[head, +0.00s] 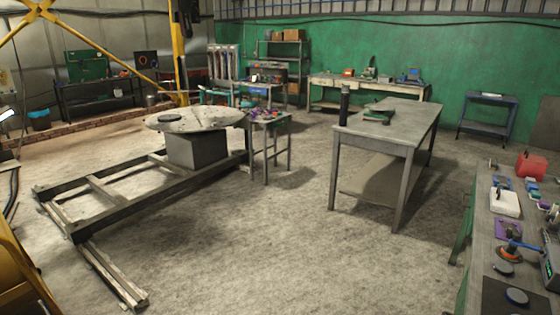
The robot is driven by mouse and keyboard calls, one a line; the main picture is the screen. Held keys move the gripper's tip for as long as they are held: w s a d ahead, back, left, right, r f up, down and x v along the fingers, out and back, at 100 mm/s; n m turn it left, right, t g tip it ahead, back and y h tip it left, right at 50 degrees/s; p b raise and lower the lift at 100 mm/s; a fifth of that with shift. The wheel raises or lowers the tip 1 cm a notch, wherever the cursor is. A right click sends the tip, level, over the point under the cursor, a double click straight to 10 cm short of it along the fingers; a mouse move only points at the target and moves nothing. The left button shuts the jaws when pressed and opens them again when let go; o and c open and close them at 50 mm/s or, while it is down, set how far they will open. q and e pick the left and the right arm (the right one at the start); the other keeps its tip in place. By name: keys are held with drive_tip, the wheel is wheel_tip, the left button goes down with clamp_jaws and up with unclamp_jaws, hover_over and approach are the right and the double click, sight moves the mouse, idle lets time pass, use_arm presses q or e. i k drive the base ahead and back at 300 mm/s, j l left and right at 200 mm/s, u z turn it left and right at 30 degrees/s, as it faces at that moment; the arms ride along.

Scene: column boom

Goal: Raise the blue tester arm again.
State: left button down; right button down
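The blue tester arm (525,245) is small in the head view, on the workbench at the right edge. It looks low and close to level, running from a dark grey tester body (551,264) toward an orange-red round piece (508,255). A dark knob-like part stands near its left end. It is too small to tell whether the arm touches the round piece. Neither of my grippers is in view.
The right workbench (481,235) also carries a white block (505,203), a red box (530,165) and dark discs. A grey table (400,120) stands in the middle. A wooden frame (100,215) lies at left. The floor between is clear.

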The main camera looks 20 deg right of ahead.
sight(512, 246)
drive_tip(key=i+z, duration=0.25)
drive_tip(key=z, duration=0.15)
drive_tip(key=i+j+z, duration=0.1)
drive_tip(key=i+z, duration=0.15)
drive_tip(key=z, duration=0.2)
drive_tip(key=i+j+z, duration=0.15)
drive_tip(key=z, duration=0.25)
drive_tip(key=i+j+z, duration=0.25)
drive_tip(key=z, duration=0.2)
drive_tip(key=i+j+z, duration=0.2)
drive_tip(key=z, duration=0.2)
drive_tip(key=i+j+z, duration=0.2)
drive_tip(key=j, duration=0.15)
drive_tip(key=j+z, duration=0.15)
drive_tip(key=j, duration=0.25)
drive_tip(key=i, duration=0.05)
